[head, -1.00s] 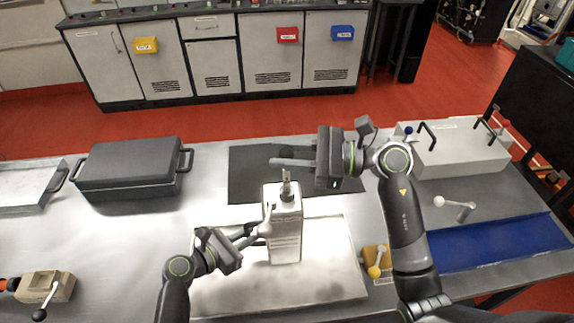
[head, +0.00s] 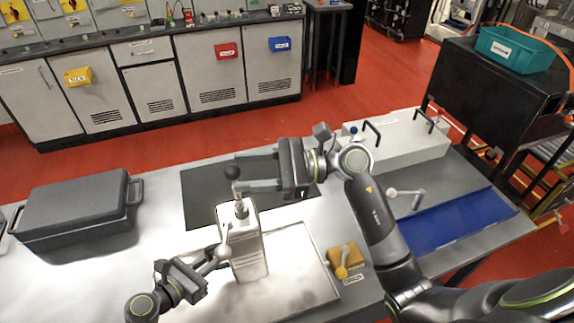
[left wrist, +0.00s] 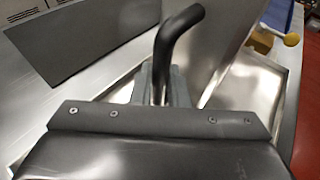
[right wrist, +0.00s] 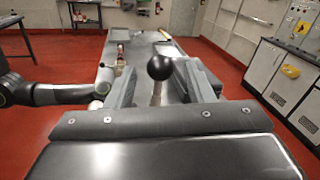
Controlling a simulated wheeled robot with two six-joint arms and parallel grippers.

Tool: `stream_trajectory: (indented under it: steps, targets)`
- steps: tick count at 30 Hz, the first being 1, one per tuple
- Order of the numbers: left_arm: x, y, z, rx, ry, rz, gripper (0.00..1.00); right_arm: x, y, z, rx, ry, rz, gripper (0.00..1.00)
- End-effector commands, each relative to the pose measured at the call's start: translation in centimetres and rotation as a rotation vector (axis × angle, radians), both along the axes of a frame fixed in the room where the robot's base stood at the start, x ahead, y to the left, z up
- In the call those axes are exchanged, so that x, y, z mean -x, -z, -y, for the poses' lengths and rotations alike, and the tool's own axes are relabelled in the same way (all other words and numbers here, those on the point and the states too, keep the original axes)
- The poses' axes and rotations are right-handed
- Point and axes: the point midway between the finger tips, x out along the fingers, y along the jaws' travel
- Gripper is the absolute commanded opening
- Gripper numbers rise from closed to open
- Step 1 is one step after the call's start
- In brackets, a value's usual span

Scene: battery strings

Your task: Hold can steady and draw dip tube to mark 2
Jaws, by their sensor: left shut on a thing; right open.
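The white can (head: 246,258) stands upright on the bright tray on the bench. A tube rises from its neck, topped by a black ball knob (head: 232,172); marks on it are too small to read. My right gripper (head: 246,172) is open, its fingers on either side of the knob. In the right wrist view the knob (right wrist: 159,67) sits between the parted fingers, apparently touching neither. My left gripper (head: 214,258) is at the can's left side. The left wrist view shows it shut on a dark bent handle (left wrist: 178,40).
A grey case (head: 75,212) lies at the left of the bench. A yellow block with a lever (head: 342,255) is right of the can. A blue tray (head: 440,222) and a light box with handles (head: 400,148) are farther right. A dark mat (head: 205,195) lies behind the can.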

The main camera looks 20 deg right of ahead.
Motion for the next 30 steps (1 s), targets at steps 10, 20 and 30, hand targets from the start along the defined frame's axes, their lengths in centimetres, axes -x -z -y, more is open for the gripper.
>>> stream_trajectory:
  steps: [10, 20, 30]
  targets:
    - [0.3, 0.8, -0.2, -0.012, 0.002, -0.012, 0.00, 1.3, 0.1, 5.7, 0.006, 0.002, 0.000, 0.48]
    - [0.3, 0.8, -0.1, -0.012, 0.003, -0.013, 0.00, 2.0, 0.0, 8.7, 0.001, 0.001, 0.001, 0.48]
    - [0.4, 0.8, -0.1, -0.010, 0.003, -0.013, 0.00, 2.1, 0.0, 9.0, -0.001, 0.001, 0.002, 0.48]
